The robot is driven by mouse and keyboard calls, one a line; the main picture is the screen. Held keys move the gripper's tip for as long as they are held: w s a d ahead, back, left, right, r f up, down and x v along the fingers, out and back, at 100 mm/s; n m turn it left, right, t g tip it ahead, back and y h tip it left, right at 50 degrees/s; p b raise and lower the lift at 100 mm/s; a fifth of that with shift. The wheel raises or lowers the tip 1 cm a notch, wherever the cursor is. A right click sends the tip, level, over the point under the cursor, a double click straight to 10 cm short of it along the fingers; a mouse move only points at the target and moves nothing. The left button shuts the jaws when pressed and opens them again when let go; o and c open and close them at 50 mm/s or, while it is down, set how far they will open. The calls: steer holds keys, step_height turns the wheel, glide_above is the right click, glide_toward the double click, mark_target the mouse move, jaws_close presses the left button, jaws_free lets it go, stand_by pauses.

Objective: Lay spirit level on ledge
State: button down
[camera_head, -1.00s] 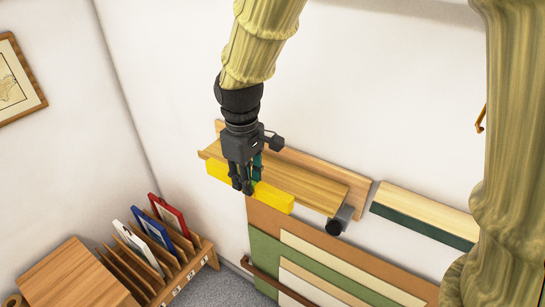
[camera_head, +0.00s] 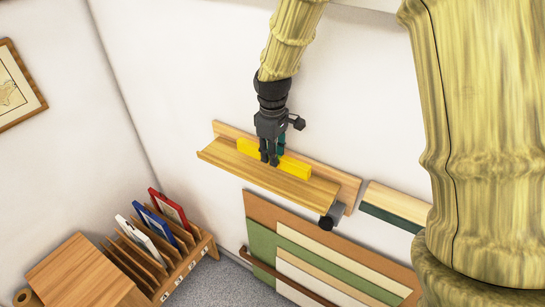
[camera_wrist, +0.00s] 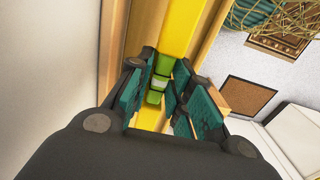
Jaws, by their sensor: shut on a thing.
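The yellow spirit level (camera_head: 295,168) is in my gripper (camera_head: 271,161), which is shut on its middle. In the head view the level lies lengthwise along the wooden ledge (camera_head: 228,160), near the ledge's back board. I cannot tell whether its underside touches the ledge or hangs just above it. In the wrist view the yellow level (camera_wrist: 178,28) runs between the teal finger pads of my gripper (camera_wrist: 160,95), and a green vial part (camera_wrist: 158,88) shows between them.
A dark round object (camera_head: 327,222) sits at the ledge's right end. A second wooden ledge (camera_head: 398,202) with a dark green front is to the right. Coloured sheets (camera_head: 300,245) stand against the wall below. A wooden rack (camera_head: 182,262) holds several frames at lower left.

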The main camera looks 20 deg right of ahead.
steer(key=shift+f+p, duration=0.75)
steer(key=shift+f, duration=0.65)
steer(key=shift+f, duration=0.25)
steer(key=c, duration=1.3)
jaws_free()
steer(key=shift+r, duration=0.1)
steer(key=shift+r+b, duration=1.7)
steer(key=shift+r, duration=2.2)
